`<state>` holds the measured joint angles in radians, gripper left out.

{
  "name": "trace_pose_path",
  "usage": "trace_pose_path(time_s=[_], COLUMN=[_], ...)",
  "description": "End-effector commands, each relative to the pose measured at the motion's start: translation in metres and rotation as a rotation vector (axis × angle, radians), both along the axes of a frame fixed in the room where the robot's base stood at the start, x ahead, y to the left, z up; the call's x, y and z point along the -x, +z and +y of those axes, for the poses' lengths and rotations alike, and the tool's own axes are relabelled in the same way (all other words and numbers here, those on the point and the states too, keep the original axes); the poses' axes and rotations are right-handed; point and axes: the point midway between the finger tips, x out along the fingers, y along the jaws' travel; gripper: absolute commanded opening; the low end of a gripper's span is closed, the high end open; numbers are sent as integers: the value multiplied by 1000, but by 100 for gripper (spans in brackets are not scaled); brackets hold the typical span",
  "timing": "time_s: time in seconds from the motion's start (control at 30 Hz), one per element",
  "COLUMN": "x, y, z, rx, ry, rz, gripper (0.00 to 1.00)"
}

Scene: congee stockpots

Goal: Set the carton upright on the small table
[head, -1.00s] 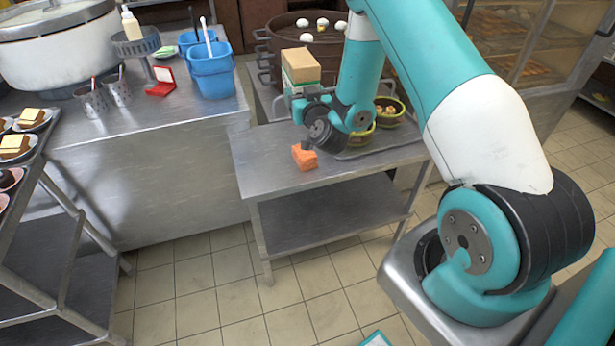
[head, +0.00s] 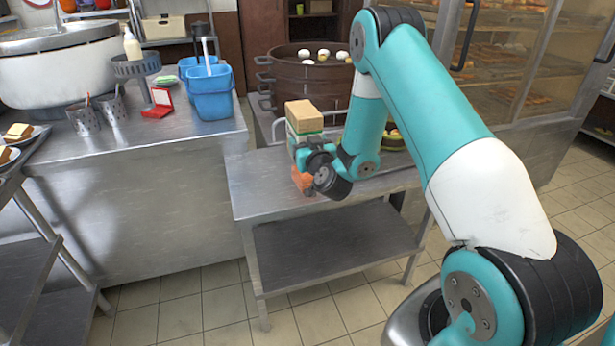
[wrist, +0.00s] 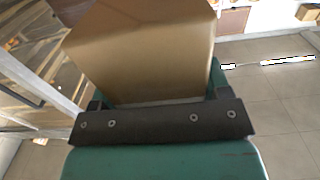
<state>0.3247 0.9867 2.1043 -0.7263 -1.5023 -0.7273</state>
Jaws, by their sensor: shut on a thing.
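The carton (head: 305,113) is a tan box with green and white bands lower down. It looks roughly upright in the head view, over the small metal table (head: 255,188). My gripper (head: 312,152) is shut on the carton, low on its side. The carton's tan face (wrist: 145,50) fills the upper middle of the wrist view, just beyond the dark gripper bar (wrist: 160,122). My gripper hides the carton's lower end, so I cannot tell whether it touches the tabletop.
An orange block (head: 301,181) sits on the small table, partly behind my gripper. A green-rimmed basket (head: 393,139) stands to the right behind my arm. Large brown steamers (head: 306,82) stand behind. The table's left front is clear. A counter with blue buckets (head: 211,98) adjoins at left.

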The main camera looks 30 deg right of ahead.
Motion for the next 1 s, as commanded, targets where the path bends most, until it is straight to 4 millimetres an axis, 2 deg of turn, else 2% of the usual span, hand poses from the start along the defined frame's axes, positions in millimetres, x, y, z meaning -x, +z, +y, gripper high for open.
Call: trace_pose_path(time_s=[0.03, 0.17, 0.4, 1.0], x=[0, 0, 0, 0], y=[-9, -17, -53, -64], z=[0, 0, 0, 0], rx=[0, -1, 0, 0], ry=[0, -1, 0, -1], rz=[-3, -2, -2, -3], gripper=[38, 38, 38, 38])
